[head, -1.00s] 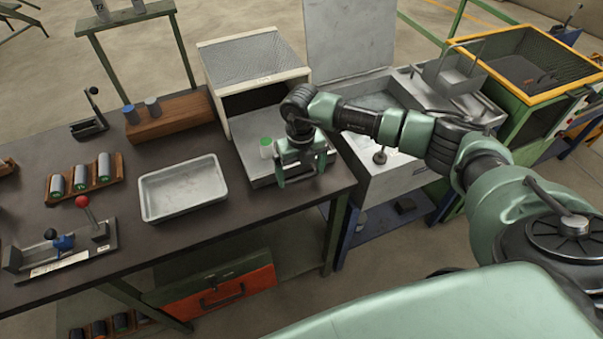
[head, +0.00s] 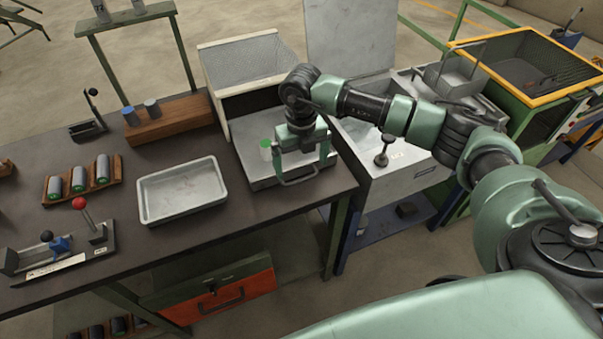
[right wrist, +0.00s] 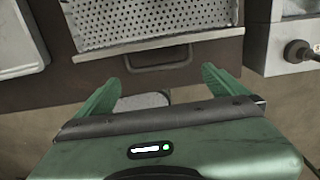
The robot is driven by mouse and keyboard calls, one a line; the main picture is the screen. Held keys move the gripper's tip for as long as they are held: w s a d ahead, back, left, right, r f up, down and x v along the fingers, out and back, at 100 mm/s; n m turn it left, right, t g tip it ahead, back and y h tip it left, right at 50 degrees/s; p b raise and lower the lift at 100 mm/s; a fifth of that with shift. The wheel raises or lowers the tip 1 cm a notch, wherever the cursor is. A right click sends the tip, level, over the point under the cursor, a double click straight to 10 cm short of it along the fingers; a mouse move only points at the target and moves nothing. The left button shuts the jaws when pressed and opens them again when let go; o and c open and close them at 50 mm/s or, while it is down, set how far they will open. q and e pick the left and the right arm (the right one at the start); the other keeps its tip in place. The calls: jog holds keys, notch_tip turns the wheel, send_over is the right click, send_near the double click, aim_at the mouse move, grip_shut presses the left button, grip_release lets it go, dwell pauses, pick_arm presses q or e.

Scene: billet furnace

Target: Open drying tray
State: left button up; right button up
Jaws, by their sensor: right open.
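The drying tray (head: 258,182) is a flat metal tray that sticks well out of the front of a pale box with a mesh top (head: 242,66). In the right wrist view the perforated tray (right wrist: 150,22) and handle (right wrist: 159,60) lie just beyond the open fingers. My left gripper is not in view.
An empty metal pan (head: 182,190) sits left of the tray on the dark table. A wooden block with two cylinders (head: 168,120) and a rack of billets (head: 82,180) stand further left. A metal basin unit (head: 395,175) stands close on the right.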

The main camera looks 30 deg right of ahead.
jog(key=shift+r+b, duration=0.3)
jog(key=shift+r, duration=1.35)
